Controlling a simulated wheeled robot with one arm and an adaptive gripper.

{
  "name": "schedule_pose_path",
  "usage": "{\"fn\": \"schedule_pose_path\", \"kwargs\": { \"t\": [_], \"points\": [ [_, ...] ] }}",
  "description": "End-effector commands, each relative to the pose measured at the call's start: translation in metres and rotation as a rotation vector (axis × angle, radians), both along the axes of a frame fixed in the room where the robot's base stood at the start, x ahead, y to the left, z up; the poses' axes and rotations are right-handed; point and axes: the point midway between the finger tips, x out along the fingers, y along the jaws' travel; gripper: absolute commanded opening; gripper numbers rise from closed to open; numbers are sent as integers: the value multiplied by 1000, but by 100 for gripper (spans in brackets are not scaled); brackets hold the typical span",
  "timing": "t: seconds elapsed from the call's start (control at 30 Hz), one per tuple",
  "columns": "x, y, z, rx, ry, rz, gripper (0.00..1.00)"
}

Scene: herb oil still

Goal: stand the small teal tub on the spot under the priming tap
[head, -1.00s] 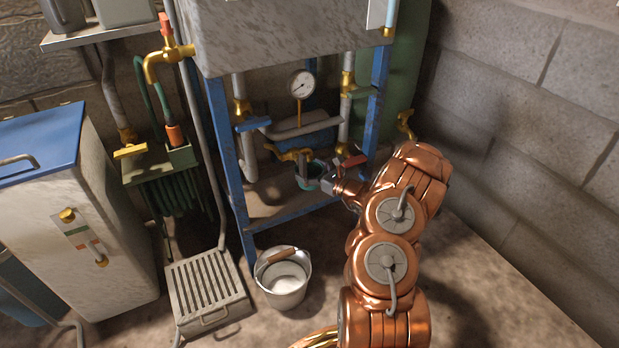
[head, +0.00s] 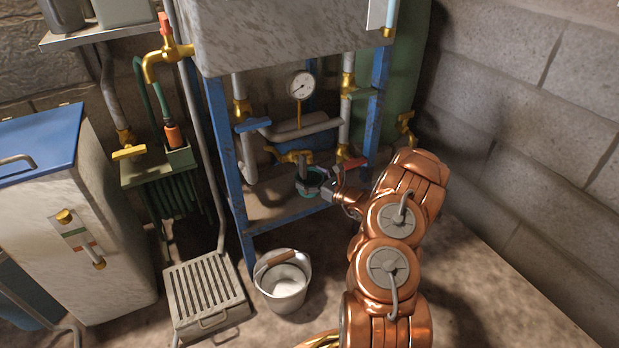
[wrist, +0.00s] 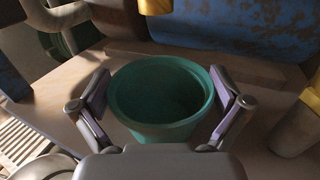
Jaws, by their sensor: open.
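The small teal tub (wrist: 160,132) is open-topped, empty and upright in the wrist view. In the head view the tub (head: 309,192) is partly hidden and appears to stand on the low shelf of the blue frame. My gripper (wrist: 162,85) is open, with one finger at either side of the tub and small gaps showing. In the head view my gripper (head: 318,184) reaches the tub from the right. A brass tap (head: 291,156) is above and behind the tub; a brass end (wrist: 155,6) shows beyond its rim. I cannot tell whether the tub is directly below it.
The frame's blue legs (head: 228,165) flank the shelf (head: 270,205). A white bucket (head: 283,290) and a slatted grey box (head: 207,295) stand on the floor in front.

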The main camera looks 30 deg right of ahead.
Motion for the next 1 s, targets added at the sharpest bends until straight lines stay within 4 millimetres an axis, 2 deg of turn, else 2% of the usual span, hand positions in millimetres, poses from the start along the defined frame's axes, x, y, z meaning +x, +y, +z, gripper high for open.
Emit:
{"fn": "schedule_pose_path", "kwargs": {
  "t": [0.17, 0.4, 0.6, 0.8, 1.0],
  "points": [
    [-23, -10, 3, 2, 2, -6, 100],
    [-68, -24, 3, 2, 2, -5, 100],
    [-97, -32, 2, 0, 1, -3, 100],
    [-112, -37, 1, 0, 1, -3, 100],
    [-115, -37, 0, 0, 0, -1, 100]
  ]
}}
